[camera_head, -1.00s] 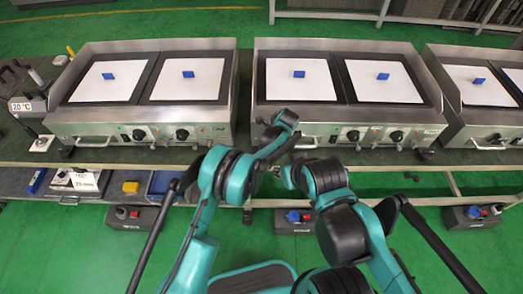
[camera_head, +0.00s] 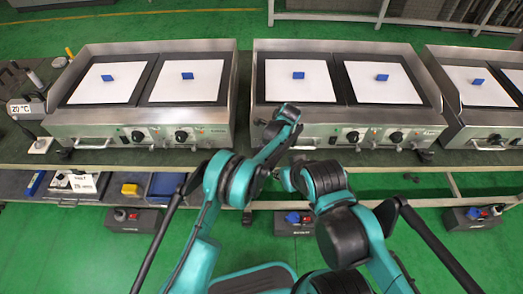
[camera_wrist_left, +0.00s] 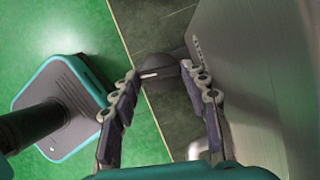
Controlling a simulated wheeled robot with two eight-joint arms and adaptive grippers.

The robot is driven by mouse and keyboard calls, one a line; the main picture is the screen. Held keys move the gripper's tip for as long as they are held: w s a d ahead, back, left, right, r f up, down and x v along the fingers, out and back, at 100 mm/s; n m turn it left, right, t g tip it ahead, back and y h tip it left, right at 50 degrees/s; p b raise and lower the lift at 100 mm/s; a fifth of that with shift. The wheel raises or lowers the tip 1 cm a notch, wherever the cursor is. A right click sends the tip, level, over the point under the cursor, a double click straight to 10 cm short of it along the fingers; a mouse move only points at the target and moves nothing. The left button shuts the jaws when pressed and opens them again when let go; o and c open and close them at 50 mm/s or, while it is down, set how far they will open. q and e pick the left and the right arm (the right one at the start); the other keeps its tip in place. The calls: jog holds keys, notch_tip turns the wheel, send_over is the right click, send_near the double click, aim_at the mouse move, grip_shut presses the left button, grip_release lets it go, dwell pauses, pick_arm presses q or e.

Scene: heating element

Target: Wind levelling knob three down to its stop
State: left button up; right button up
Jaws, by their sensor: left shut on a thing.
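In the left wrist view a dark round levelling knob (camera_wrist_left: 158,68) with a pale mark across it sits between the fingertips of my left gripper (camera_wrist_left: 158,76). The fingers are shut on it from both sides. It is beside the steel wall of a griddle (camera_wrist_left: 255,75), above dark tabletop. In the head view my left gripper (camera_head: 276,128) is at the front left corner of the middle griddle (camera_head: 315,124), and my arm hides the knob there. My right gripper (camera_head: 283,178) hangs in front of the table edge; its fingers are too small to read.
A left griddle (camera_head: 95,128) and a right griddle (camera_head: 480,140) stand on the same table. White sheets with small blue blocks lie on the plates. A lower shelf holds a yellow block (camera_head: 130,190). Green floor lies in front.

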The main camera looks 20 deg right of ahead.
pick_arm(q)
jog(key=o, duration=1.2)
jog(key=shift+c, duration=0.2)
jog(key=shift+r, duration=0.1)
jog(key=v, duration=0.7)
jog(key=shift+d+r, duration=0.15)
jog(key=shift+r, duration=0.2)
jog(key=shift+s, duration=0.1)
